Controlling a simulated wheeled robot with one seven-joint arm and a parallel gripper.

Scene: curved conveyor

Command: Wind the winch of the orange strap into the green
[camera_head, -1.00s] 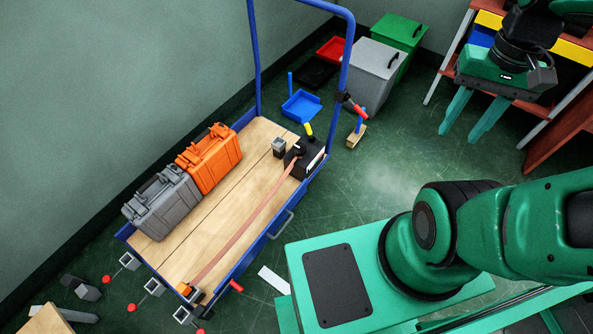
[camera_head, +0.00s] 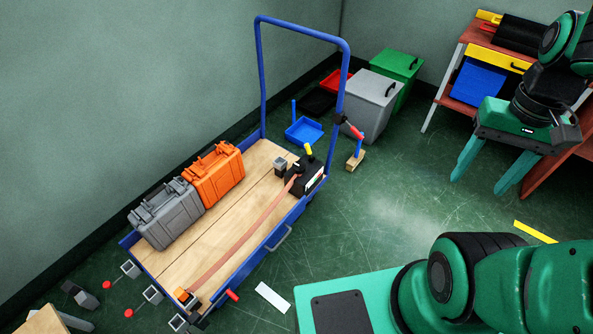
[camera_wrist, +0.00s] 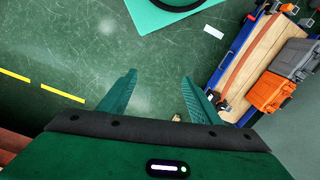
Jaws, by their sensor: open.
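The orange-brown strap (camera_head: 239,236) lies flat along the wooden deck of the blue cart (camera_head: 270,243). Its near end meets a small orange-and-black fitting (camera_head: 184,297). Its far end runs to a black winch box (camera_head: 305,175) with a yellow-tipped handle (camera_head: 309,150). A label sits on the winch's side, too small to read here. In the wrist view the strap (camera_wrist: 244,56) and winch (camera_wrist: 221,102) show at the right, beyond the right finger. My gripper (camera_head: 483,180) is open and empty, high at the right, well apart from the cart. Its fingers (camera_wrist: 158,85) point down over the floor.
An orange case (camera_head: 214,175) and a grey case (camera_head: 167,214) stand on the cart's left side. The blue push handle (camera_head: 343,80) rises at the far end. Grey (camera_head: 366,103) and green (camera_head: 399,66) bins and a workbench (camera_head: 450,75) stand behind. Floor between cart and gripper is mostly clear.

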